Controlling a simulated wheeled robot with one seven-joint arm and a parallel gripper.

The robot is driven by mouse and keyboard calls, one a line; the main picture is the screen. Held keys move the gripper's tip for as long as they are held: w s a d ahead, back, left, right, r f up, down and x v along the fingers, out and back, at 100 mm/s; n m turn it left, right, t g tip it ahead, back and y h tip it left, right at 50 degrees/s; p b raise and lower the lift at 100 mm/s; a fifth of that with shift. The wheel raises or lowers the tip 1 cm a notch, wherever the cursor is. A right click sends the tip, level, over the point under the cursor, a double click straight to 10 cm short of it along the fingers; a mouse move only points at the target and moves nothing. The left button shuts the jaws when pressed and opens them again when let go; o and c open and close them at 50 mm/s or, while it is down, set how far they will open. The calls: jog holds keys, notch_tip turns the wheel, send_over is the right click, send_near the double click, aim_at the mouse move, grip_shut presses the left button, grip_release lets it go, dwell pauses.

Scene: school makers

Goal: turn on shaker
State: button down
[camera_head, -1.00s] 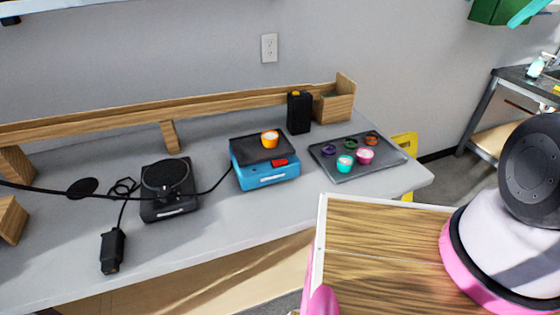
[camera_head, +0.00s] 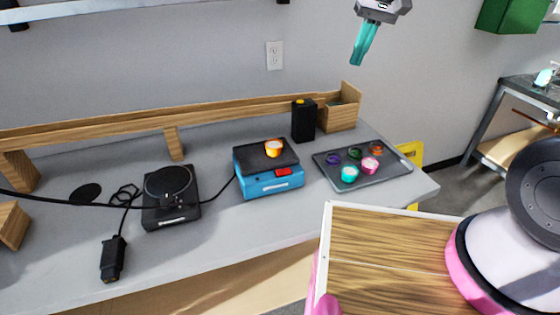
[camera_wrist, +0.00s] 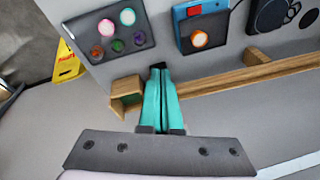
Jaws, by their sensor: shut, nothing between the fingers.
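The shaker (camera_head: 268,182) is a blue box with a dark flat top, standing on the grey bench. A red switch (camera_head: 283,171) is on its front right. An orange cup with white contents (camera_head: 274,148) sits on its top. In the wrist view the shaker (camera_wrist: 186,30) is upside down at the top, with the orange cup (camera_wrist: 199,39) on it. My gripper (camera_head: 357,62) has teal fingers and is high above the back right of the bench, apart from the shaker. The fingers (camera_wrist: 157,68) are together and empty.
A dark tray (camera_head: 390,178) with several cups and lids lies right of the shaker. A black box (camera_head: 304,119) and a wooden bin (camera_head: 338,116) stand behind. A black round-topped device (camera_head: 172,213) with cables is left. A wooden ledge (camera_head: 100,129) runs along the back.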

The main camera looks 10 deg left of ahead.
jog(key=s+a+f+n+g, duration=0.1)
jog(key=a+f+n+g, duration=0.1)
jog(key=a+f, duration=0.7)
jog(key=n+h, duration=0.1)
jog(key=n, duration=0.1)
send_over(278, 171)
jog(key=w+d, duration=0.1)
jog(key=d, duration=0.1)
notch_tip(278, 171, down, 7)
jog(key=shift+f+g, duration=0.15)
jog(key=shift+g, duration=0.15)
jog(key=shift+a, duration=0.1)
jog(key=f, duration=0.4)
jog(key=a+f, duration=0.1)
jog(key=f, duration=0.4)
jog(key=s+f, duration=0.1)
jog(key=f, duration=0.4)
jog(key=shift+a, duration=0.2)
jog(key=shift+r, duration=0.1)
jog(key=shift+f, duration=0.2)
jog(key=shift+w+d+r, duration=0.25)
jog(key=shift+w+d, duration=0.15)
jog(key=shift+d, duration=0.2)
